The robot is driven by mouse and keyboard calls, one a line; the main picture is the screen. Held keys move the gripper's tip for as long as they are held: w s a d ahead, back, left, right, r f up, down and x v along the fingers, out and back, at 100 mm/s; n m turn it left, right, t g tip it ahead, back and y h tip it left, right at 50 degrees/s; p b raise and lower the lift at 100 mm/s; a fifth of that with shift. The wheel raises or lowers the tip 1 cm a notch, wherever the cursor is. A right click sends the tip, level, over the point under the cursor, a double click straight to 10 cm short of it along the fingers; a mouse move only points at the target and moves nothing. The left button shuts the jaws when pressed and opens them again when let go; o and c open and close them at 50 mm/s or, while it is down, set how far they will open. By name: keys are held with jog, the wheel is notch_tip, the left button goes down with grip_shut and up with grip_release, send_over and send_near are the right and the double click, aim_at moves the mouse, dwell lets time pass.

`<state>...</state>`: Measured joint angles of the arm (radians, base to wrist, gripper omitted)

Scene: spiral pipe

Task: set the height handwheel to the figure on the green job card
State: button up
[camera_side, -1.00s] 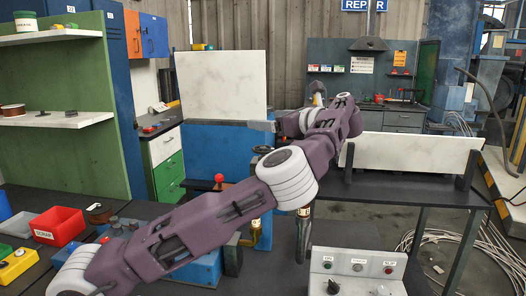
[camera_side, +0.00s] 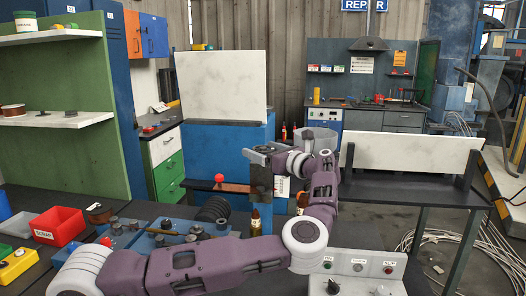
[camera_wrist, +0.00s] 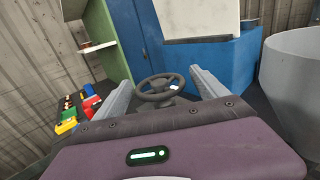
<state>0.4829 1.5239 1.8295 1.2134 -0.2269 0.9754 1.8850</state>
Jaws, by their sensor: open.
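The dark handwheel (camera_wrist: 160,90), with spokes and a small pale mark on its right side, shows between my two fingers in the wrist view. My gripper (camera_wrist: 163,76) is open, with one grey finger on each side of the wheel in the picture. I see no contact, and the depth gap is hard to judge. In the side view my gripper (camera_side: 256,158) is above the bench near the blue panel, and I cannot pick out the wheel there. No green job card can be made out, and no figure is readable.
A red bin (camera_side: 57,226) and a yellow box (camera_side: 17,264) stand at the left. A grey button box (camera_side: 357,272) is at the front. A large grey container (camera_wrist: 294,85) is right in the wrist view.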

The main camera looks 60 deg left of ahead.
jog(key=c, duration=1.4)
jog(key=shift+o, duration=0.2)
jog(key=shift+m+t, duration=0.3)
jog(key=shift+t, duration=0.1)
